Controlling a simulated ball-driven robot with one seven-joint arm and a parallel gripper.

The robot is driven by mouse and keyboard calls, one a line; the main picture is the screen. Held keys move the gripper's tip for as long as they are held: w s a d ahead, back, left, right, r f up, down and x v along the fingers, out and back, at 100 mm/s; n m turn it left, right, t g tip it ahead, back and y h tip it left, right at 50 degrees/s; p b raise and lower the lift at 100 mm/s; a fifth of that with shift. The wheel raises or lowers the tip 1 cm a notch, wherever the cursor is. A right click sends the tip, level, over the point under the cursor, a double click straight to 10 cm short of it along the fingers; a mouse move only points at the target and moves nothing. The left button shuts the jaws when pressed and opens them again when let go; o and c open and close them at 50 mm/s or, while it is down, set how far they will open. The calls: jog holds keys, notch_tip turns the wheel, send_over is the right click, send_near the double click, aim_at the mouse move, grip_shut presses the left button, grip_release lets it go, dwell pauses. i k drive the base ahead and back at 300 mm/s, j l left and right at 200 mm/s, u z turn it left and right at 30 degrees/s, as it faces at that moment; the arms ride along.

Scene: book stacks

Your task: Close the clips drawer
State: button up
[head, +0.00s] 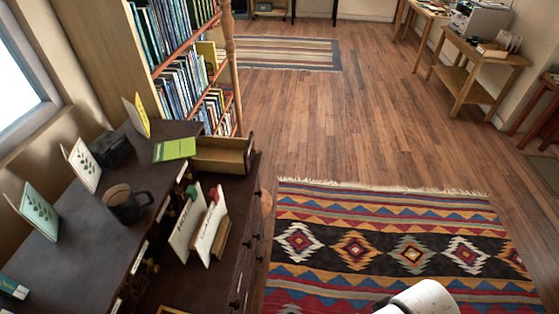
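A dark desk unit (85,240) stands along the left side, with small label plates on the front edge of its raised part. At its far end, a brown open-topped box or drawer (225,155) sticks out to the right from the raised part. It looks like a pulled-out drawer, but I cannot read any label, so I cannot tell whether it is the clips drawer. My gripper is not in view; only a white, rounded part of my arm shows at the bottom edge.
Cards, a dark mug (128,204) and a green book (175,149) are on the desk top. Cards and red- and green-topped items stand on the lower ledge. A bookcase (185,75) is behind. A patterned rug (400,245) covers clear floor to the right.

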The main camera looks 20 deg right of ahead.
aim_at(235, 156)
jog(key=k+l, duration=0.1)
jog(key=i+l+z, duration=0.15)
jog(key=i, duration=0.3)
jog(key=i+l+z, duration=0.1)
jog(key=i, duration=0.4)
jog(key=i+l+z, duration=0.15)
jog(key=i, duration=0.35)
